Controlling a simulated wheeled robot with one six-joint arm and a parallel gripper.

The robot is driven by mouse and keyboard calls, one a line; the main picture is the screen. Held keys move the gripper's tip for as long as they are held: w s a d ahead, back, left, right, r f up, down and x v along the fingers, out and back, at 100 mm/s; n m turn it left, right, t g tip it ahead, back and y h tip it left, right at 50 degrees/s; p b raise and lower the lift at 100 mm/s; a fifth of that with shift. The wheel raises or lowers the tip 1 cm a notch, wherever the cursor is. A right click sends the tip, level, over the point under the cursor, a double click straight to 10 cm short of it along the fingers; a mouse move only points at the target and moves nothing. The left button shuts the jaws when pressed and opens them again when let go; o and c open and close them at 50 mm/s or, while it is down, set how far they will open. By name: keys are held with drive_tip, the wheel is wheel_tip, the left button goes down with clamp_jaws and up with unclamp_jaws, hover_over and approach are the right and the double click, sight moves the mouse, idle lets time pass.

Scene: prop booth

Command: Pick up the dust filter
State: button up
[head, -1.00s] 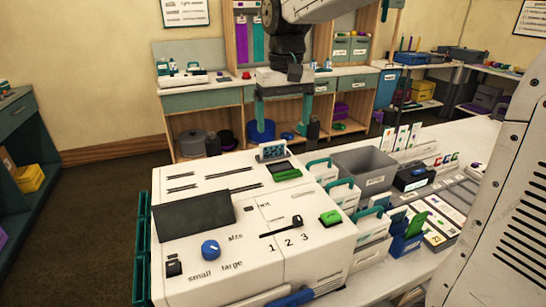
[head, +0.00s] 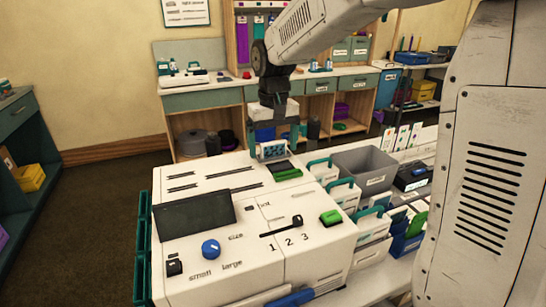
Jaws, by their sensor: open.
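What looks like the dust filter (head: 272,151) is a small light panel with blue dots, standing upright at the back edge of the white machine (head: 215,260) in the head view. My gripper (head: 273,140) points down at it with its jaws open. One finger is at the filter's left and one at its right. The lower fingertips are close to the filter; I cannot tell whether they touch it. No part of the filter appears held.
A dark panel (head: 193,216), a blue knob (head: 210,249) and a green switch (head: 330,217) sit on the machine's top. A grey bin (head: 365,168) and teal-handled boxes stand to its right. A long counter (head: 205,101) runs behind.

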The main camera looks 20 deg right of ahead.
drive_tip(key=c, duration=0.8)
drive_tip(key=shift+o, duration=0.2)
drive_tip(key=shift+r, duration=0.1)
wheel_tip(320, 180, up, 10)
drive_tip(key=shift+f, duration=0.1)
